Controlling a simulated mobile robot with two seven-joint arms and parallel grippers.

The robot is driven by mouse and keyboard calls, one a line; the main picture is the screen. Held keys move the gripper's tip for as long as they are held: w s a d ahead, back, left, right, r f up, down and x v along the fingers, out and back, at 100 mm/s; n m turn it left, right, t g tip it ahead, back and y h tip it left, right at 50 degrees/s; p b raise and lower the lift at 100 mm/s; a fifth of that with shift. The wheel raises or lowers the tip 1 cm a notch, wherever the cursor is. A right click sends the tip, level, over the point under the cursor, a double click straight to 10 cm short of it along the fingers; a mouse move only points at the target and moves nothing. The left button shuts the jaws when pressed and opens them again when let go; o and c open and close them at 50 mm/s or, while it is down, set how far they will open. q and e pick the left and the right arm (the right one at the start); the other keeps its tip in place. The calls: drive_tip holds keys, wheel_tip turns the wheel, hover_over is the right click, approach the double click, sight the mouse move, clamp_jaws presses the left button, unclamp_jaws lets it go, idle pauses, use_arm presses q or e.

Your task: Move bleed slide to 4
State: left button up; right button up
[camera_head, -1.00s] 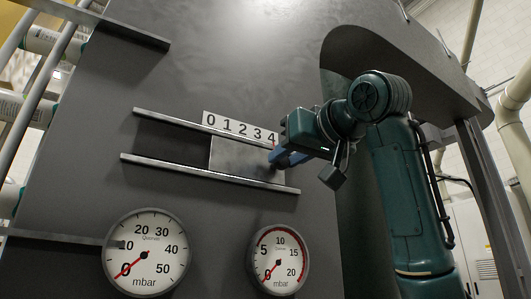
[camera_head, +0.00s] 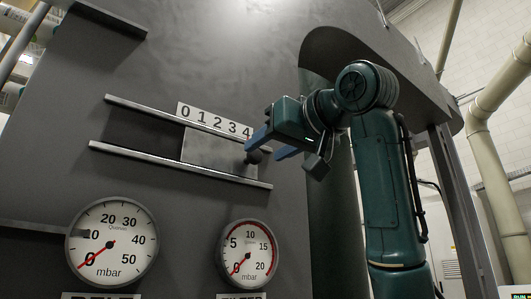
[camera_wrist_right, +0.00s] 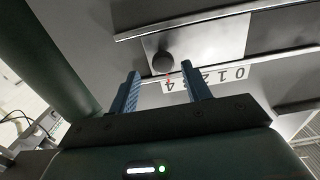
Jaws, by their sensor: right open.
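The bleed slide (camera_head: 215,149) is a grey metal plate between two rails on the dark machine panel. Its round black knob (camera_head: 254,157) is at the plate's right end, just below the 4 on the white number scale (camera_head: 212,121). The slide also shows in the right wrist view (camera_wrist_right: 215,45), turned upside down, with the knob (camera_wrist_right: 163,62) near the red mark by the 4. My right gripper (camera_head: 270,146) is open with blue fingers, close to the knob. In the right wrist view the knob appears between and just beyond the fingertips (camera_wrist_right: 162,70). Whether they touch it is unclear. My left gripper is not in view.
The upper rail (camera_head: 150,110) and lower rail (camera_head: 150,163) border the slide. Two round gauges, one left (camera_head: 112,242) and one right (camera_head: 248,254), sit below. A dark curved housing edge (camera_head: 340,45) is behind my right arm.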

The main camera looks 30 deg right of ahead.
use_arm(q)
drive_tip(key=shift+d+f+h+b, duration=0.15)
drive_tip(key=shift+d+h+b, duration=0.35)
drive_tip(key=shift+b, duration=0.75)
use_arm(e)
drive_tip(key=s, duration=1.1)
drive_tip(key=shift+s+d, duration=0.15)
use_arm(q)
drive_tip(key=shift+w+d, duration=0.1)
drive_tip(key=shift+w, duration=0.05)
